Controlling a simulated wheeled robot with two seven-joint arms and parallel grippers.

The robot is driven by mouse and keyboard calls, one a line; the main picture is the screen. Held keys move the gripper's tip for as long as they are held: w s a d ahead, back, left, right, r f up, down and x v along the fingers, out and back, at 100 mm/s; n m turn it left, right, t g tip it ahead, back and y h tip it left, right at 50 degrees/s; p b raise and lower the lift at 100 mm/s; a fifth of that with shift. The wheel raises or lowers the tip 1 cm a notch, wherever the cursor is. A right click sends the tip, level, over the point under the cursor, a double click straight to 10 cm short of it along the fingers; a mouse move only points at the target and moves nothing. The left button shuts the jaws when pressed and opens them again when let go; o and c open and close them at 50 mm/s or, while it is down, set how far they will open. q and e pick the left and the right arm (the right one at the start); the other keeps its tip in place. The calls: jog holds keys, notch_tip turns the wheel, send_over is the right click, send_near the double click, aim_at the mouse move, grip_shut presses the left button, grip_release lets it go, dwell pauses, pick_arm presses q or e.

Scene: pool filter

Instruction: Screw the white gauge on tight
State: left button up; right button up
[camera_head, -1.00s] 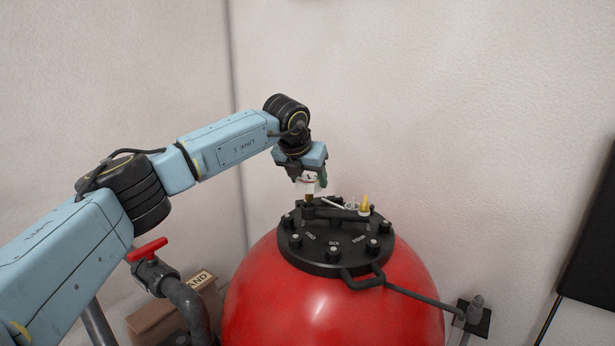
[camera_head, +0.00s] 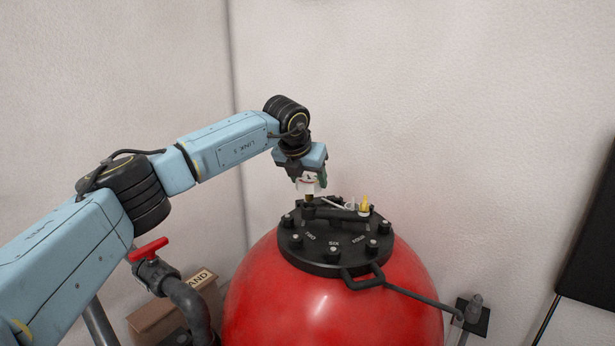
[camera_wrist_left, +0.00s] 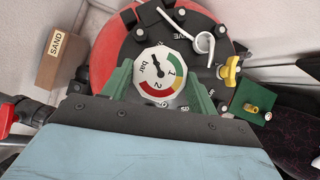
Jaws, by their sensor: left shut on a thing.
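The white gauge (camera_head: 308,184) has a round dial marked "bar" with green, yellow and red bands. It stands upright above the left side of the black lid (camera_head: 320,262) on the red filter tank (camera_head: 300,310), with a brass stem below it. My left gripper (camera_head: 308,178) comes down from above and is shut on the gauge. In the left wrist view the gauge face (camera_wrist_left: 159,74) sits between the two green fingers (camera_wrist_left: 160,88). Whether the stem is fully seated in the lid cannot be told. My right gripper is out of view.
A yellow-topped fitting (camera_head: 365,204) and a bent white metal pin (camera_wrist_left: 198,38) are on the lid beside the gauge. A red-handled valve (camera_head: 148,250) on a grey pipe and a box marked SAND (camera_head: 155,318) stand at the left. A grey pipe runs off right.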

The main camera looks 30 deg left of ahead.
aim_at(307, 192)
pick_arm(q)
jog(key=shift+f+b, duration=0.95)
jog(key=shift+f, duration=1.05)
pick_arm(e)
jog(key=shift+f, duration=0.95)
